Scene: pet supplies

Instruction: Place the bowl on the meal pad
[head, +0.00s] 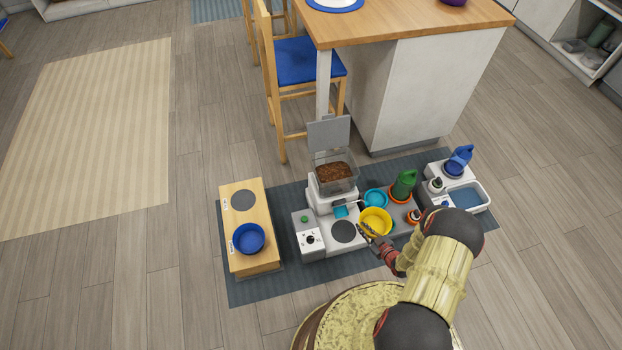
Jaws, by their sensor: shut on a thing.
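A yellow bowl (375,224) is in the middle of the head view, upright, at the right of the white feeder. My gripper (368,231) is shut on the near-left rim of the yellow bowl. I cannot tell whether the bowl is lifted or resting. A dark round pad (343,232) lies bare on the feeder's base, just left of the bowl. Another dark round pad (243,200) lies bare on the wooden stand (258,220) at the left. A blue bowl (248,239) sits on the stand's near end. I cannot read the stand's labels.
The feeder (325,203) has an open clear hopper of brown kibble and a control box (309,238). A cyan bowl (376,197), green container (403,184) and blue-water tray (468,197) stand to the right. A dark mat (290,292) lies underneath. Open floor lies left.

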